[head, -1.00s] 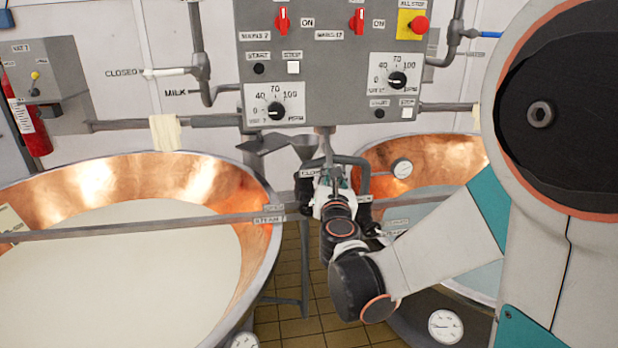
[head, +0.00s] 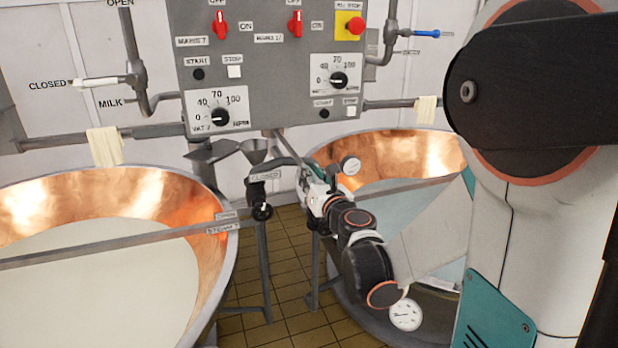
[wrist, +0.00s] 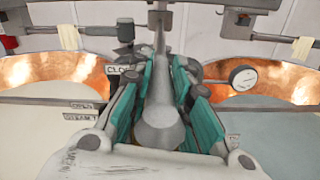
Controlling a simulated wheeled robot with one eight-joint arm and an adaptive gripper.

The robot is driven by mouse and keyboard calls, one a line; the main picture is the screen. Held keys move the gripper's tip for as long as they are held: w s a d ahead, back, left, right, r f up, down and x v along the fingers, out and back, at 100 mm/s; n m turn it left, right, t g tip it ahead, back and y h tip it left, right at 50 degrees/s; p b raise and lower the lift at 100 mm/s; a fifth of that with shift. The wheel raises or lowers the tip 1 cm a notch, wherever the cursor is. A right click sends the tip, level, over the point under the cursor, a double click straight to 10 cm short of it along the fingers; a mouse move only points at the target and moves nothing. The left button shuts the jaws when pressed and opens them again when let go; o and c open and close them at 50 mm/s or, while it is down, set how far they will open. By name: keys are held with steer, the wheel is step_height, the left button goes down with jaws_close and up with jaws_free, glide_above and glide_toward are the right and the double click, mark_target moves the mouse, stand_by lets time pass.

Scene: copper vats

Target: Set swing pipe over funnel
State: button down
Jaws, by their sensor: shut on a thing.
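My gripper (head: 306,182) is shut on the swing pipe (head: 290,150), a grey pipe that slants down from under the control panel. In the wrist view the swing pipe (wrist: 160,125) lies between the green-padded fingers (wrist: 158,85), with its rounded near end towards the camera. The grey funnel (head: 255,150) stands left of my gripper in the head view, beside a dark angled plate. The pipe's held end is right of the funnel in the picture, apart from it. I cannot make out the funnel in the wrist view.
Copper vats stand left (head: 205,215) and right (head: 440,150); the left holds pale liquid. A dark valve (head: 260,195) with a CLOSED label is just left of my gripper. The control panel (head: 265,65) hangs above. Tiled floor (head: 290,275) shows between the vats.

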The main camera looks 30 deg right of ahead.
steer(key=c, duration=1.4)
jaws_free()
steer(key=shift+w+f, duration=0.1)
steer(key=shift+c, duration=0.2)
steer(key=s+a, duration=0.1)
steer(key=s, duration=0.6)
steer(key=shift+s, duration=0.25)
steer(key=shift+a, duration=0.2)
